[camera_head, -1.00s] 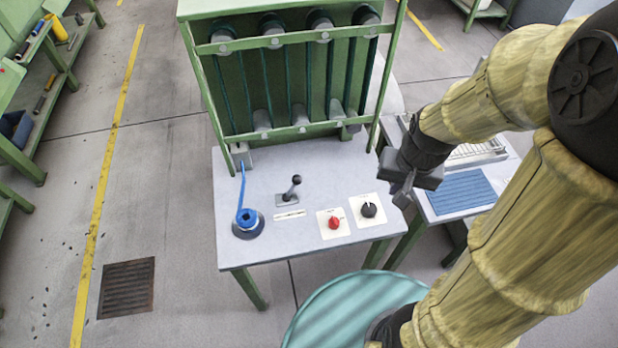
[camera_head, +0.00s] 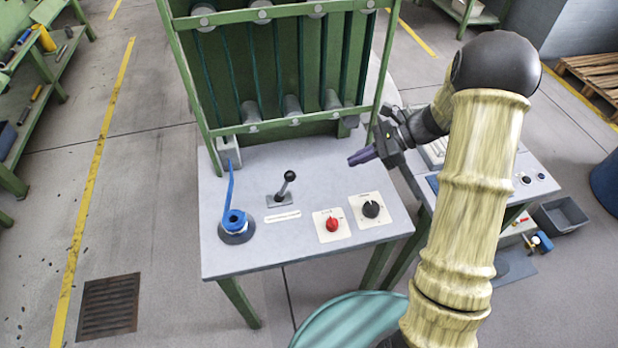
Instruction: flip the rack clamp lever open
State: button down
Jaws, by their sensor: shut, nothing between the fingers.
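A blue lever (camera_head: 230,190) stands on a round dark base at the left of the grey tabletop (camera_head: 290,240). Its long handle points up toward the rack. A short black-knobbed lever (camera_head: 285,184) stands upright-tilted on a small plate to its right. A small pale block (camera_head: 228,152) sits at the rack's lower left post. No readable label shows which of these is the rack clamp lever. My gripper (camera_head: 353,160) is shut and empty, above the table's right rear part, near the rack's right post, fingers pointing left. It is apart from both levers.
The green rack (camera_head: 262,128) with several vertical tubes fills the table's rear. A red knob (camera_head: 332,225) and a black knob (camera_head: 371,209) sit at the front right. A side table (camera_head: 520,160) stands right. A teal round top (camera_head: 350,320) is in front.

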dwell(0.3)
jog(key=p, duration=0.1)
send_near(285, 186)
jog(key=shift+x, duration=1.3)
jog(key=shift+w+d+f, duration=0.1)
jog(key=shift+w, duration=0.25)
